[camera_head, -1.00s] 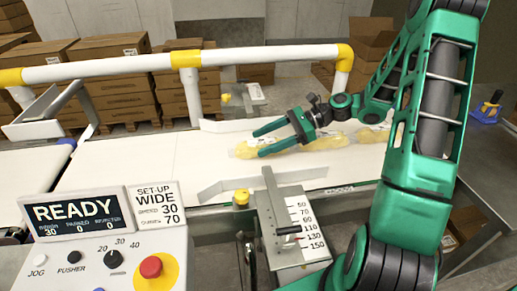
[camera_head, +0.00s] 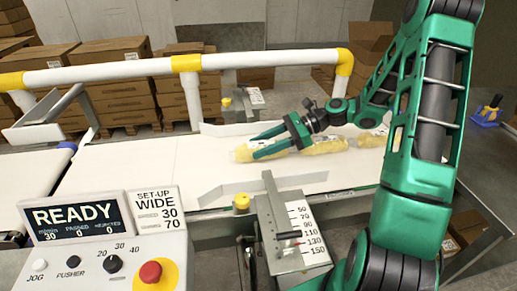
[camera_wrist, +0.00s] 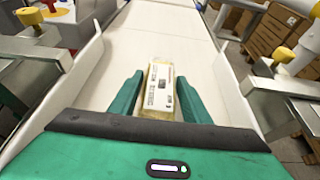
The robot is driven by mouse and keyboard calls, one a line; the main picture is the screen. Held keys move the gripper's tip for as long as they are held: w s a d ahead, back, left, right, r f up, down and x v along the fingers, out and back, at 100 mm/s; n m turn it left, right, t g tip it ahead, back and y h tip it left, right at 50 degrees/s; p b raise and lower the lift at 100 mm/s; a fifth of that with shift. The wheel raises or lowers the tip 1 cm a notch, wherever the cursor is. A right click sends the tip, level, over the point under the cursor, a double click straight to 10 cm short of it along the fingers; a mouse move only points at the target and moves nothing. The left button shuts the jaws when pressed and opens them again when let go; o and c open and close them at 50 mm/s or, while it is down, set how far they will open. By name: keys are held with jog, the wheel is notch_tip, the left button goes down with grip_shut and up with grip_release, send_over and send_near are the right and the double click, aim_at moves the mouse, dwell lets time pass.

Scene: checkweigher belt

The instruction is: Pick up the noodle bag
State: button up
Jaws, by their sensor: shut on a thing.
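The noodle bag (camera_head: 245,152) is a clear bag with yellow contents, lying along the white belt in the head view. In the wrist view the noodle bag (camera_wrist: 158,90) shows a white printed label and sits between both fingers. My gripper (camera_head: 268,145) is shut on the bag with its green fingers along the bag's sides, low over the belt. In the wrist view my gripper (camera_wrist: 157,94) has one finger on each side of the bag. I cannot tell whether the bag is clear of the belt.
Another bag (camera_head: 368,138) lies farther right on the belt (camera_head: 130,165), partly behind my arm. Metal guide plates (camera_head: 222,188) stand at the belt's near and far edges. A white rail (camera_head: 120,70) runs behind. The control panel (camera_head: 110,255) is at the front left. The belt's left part is clear.

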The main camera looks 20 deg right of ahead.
aim_at(260, 145)
jog(key=r, duration=0.4)
jog(key=shift+s+a+r, duration=0.2)
jog(key=shift+s+a, duration=0.1)
jog(key=shift+a, duration=0.05)
jog(key=s+a+r, duration=0.6)
jog(key=s+a, duration=0.1)
jog(key=a, duration=0.1)
jog(key=shift+a+r, duration=0.15)
